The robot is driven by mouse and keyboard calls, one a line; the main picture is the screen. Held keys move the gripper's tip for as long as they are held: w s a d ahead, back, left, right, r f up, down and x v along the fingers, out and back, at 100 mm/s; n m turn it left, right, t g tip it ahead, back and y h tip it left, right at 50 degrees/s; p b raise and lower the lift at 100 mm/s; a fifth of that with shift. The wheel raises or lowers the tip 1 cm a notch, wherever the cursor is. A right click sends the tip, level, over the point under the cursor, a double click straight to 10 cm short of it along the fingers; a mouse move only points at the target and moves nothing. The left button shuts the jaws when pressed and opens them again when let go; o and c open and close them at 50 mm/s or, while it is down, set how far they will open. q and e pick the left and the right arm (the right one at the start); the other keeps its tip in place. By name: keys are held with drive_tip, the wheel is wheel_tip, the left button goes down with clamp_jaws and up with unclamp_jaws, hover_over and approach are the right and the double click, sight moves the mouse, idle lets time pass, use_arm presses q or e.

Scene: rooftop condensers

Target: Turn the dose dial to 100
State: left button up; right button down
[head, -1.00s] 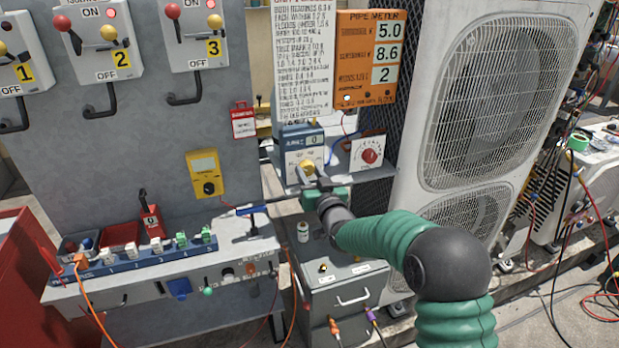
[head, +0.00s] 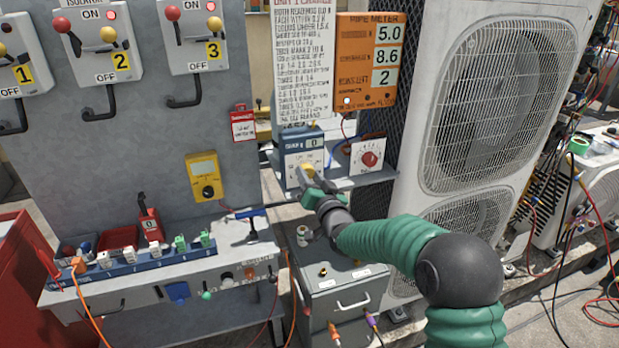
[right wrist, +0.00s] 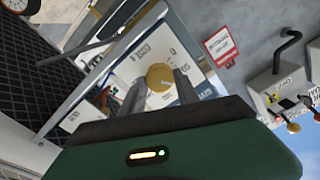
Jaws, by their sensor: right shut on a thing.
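The dose unit is a blue-and-white box (head: 291,142) on the grey shelf, with a small display (head: 315,142) on top that appears to read 0. Its yellow dial (head: 305,169) is on the front face, partly hidden by my right gripper (head: 308,178). In the right wrist view the yellow dial (right wrist: 160,76) sits between the two dark fingers of my right gripper (right wrist: 161,86). The gripper is shut on the dial. Scale marks near it are too small to read. My left gripper is not in view.
A red knob (head: 369,160) on a white plate is just right of the dose unit. An orange pipe meter (head: 366,60) hangs above, beside a large condenser (head: 480,110). A yellow meter (head: 205,177) and isolator switches (head: 98,40) are on the left panel.

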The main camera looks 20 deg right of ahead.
drive_tip(key=shift+f, duration=0.35)
drive_tip(key=c, duration=1.2)
unclamp_jaws()
drive_tip(key=shift+o, duration=1.4)
drive_tip(key=shift+r, duration=0.2)
drive_tip(key=shift+s, duration=0.1)
drive_tip(key=s, duration=1.6)
drive_tip(key=shift+s+d, duration=0.3)
